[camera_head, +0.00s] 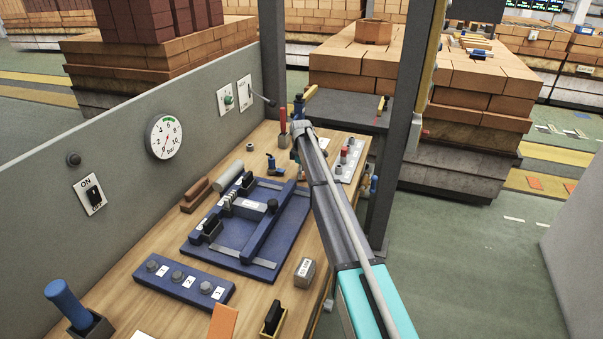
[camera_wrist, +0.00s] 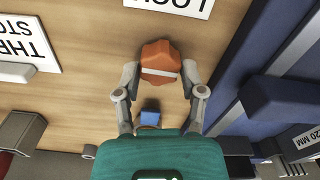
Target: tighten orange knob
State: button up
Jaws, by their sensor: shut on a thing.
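The orange knob (camera_wrist: 160,52) is faceted and sits over the wooden bench top in the wrist view. A pale strip runs across its near side. My gripper (camera_wrist: 160,76) has one grey finger on each side of the knob, with both fingertips against it, so it is shut on the knob. In the head view, my arm reaches over the bench to its far end. The fingers and the knob cannot be made out there.
A "LOCK" label (camera_wrist: 178,5) lies beyond the knob. A blue fixture (camera_wrist: 285,95) stands to the right, and a small blue block (camera_wrist: 150,117) lies near my gripper. In the head view, a grey wall (camera_head: 125,130) bounds the bench's left, and a dark post (camera_head: 405,110) stands right.

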jog(key=shift+m, duration=0.5)
jog(key=m, duration=0.4)
jog(key=shift+m, duration=0.3)
jog(key=m, duration=0.6)
jog(key=shift+d, duration=0.15)
jog(key=m, duration=0.5)
jog(key=shift+d+m, duration=0.1)
jog(key=shift+m, duration=0.2)
jog(key=m, duration=0.5)
jog(key=shift+m, duration=0.3)
jog(key=o, duration=1.1)
jog(key=shift+o, duration=0.2)
